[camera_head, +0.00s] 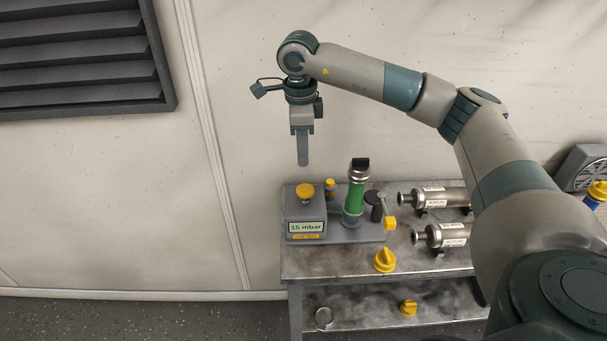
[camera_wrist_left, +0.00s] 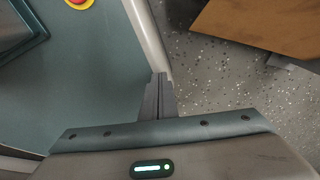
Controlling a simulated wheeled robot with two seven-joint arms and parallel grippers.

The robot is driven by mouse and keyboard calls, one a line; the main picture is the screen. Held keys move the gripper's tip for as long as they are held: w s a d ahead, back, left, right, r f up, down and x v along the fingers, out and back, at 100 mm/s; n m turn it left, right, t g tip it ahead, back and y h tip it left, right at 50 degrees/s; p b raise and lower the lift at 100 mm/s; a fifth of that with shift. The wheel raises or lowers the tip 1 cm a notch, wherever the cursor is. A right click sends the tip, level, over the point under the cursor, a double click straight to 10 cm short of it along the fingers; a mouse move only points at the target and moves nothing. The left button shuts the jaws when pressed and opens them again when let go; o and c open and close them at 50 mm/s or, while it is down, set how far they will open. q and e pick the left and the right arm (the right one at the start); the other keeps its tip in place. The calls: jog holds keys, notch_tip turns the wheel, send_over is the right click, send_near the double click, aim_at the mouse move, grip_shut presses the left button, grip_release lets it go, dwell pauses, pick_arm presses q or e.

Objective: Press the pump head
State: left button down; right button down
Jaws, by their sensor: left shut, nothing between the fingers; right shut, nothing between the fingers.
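A grey pump unit (camera_head: 336,235) stands on the metal bench, with a display reading "15 mbar" on its front left. A yellow round knob (camera_head: 305,191) sits on top of its left block. A green upright cylinder (camera_head: 354,197) with a black top rises from its middle. Which part is the pump head I cannot tell for sure. My right gripper (camera_head: 303,163) is shut and empty, pointing down above the yellow knob, apart from it. My left gripper (camera_wrist_left: 158,76) is shut and empty in the left wrist view, away from the pump unit, with the floor beyond.
The metal bench (camera_head: 300,270) also holds two silver cylinders (camera_head: 438,197) (camera_head: 447,235) and a yellow knob-like part (camera_head: 385,260). Another yellow part (camera_head: 408,308) lies on the lower shelf. A wall stands behind. In the left wrist view a brown panel (camera_wrist_left: 262,27) lies at the upper right.

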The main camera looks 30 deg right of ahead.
pick_arm(q)
jog(key=shift+w+d+f+t, duration=0.15)
jog(key=shift+w+d, duration=0.1)
jog(key=shift+w, duration=0.3)
jog(key=shift+w+d+f+t, duration=0.1)
jog(key=shift+w+d+t, duration=0.1)
jog(key=shift+w, duration=0.3)
pick_arm(e)
notch_tip(320, 180, up, 3)
jog(key=shift+r, duration=0.1)
pick_arm(q)
jog(key=shift+s, duration=0.4)
pick_arm(e)
jog(key=shift+a, duration=0.1)
pick_arm(q)
jog(key=shift+a, duration=0.1)
jog(key=shift+w, duration=0.15)
